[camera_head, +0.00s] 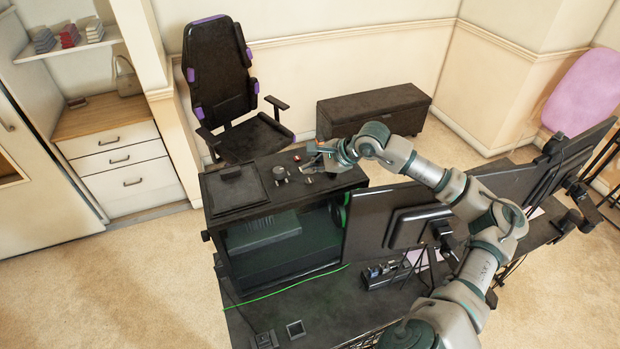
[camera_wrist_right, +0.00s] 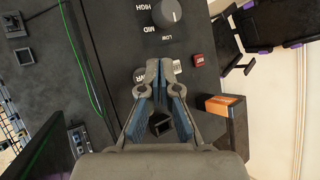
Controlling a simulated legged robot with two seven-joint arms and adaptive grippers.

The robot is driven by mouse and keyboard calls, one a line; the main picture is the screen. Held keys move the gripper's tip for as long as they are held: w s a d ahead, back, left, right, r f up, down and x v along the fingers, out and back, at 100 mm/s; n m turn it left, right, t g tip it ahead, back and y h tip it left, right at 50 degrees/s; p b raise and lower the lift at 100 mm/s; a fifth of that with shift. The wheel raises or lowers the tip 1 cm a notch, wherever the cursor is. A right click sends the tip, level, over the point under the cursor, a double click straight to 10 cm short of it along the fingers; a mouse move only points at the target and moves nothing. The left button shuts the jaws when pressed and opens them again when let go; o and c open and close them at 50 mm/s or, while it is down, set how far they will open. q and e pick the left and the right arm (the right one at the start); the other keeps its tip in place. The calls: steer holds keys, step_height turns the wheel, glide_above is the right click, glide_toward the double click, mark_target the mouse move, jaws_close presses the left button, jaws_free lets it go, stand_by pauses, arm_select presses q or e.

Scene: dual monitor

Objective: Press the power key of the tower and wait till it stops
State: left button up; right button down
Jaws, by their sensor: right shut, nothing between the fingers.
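The black computer tower (camera_head: 250,200) stands on the desk with a dark glass side, and its top panel (camera_wrist_right: 120,20) fills the middle of the right wrist view. My right gripper (camera_head: 325,155) reaches over the tower top from the right. In the right wrist view my right gripper (camera_wrist_right: 160,66) is shut and empty, its tips over a small pale key (camera_wrist_right: 177,66) that is partly hidden. A partly covered label, seemingly PWR, lies left of the tips. I cannot tell whether the tips touch the key. My left gripper is not in view.
A red button (camera_wrist_right: 197,59) sits right of the tips, and a round knob (camera_wrist_right: 167,12) marked LOW, MID, HIGH lies above them. A monitor (camera_head: 385,220) stands beside the tower under my arm. An office chair (camera_head: 220,80) is behind.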

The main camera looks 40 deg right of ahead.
mark_target(311, 181)
steer(key=shift+r+p, duration=1.3)
steer(key=shift+r, duration=0.7)
steer(key=shift+f, duration=0.1)
steer(key=shift+f, duration=0.1)
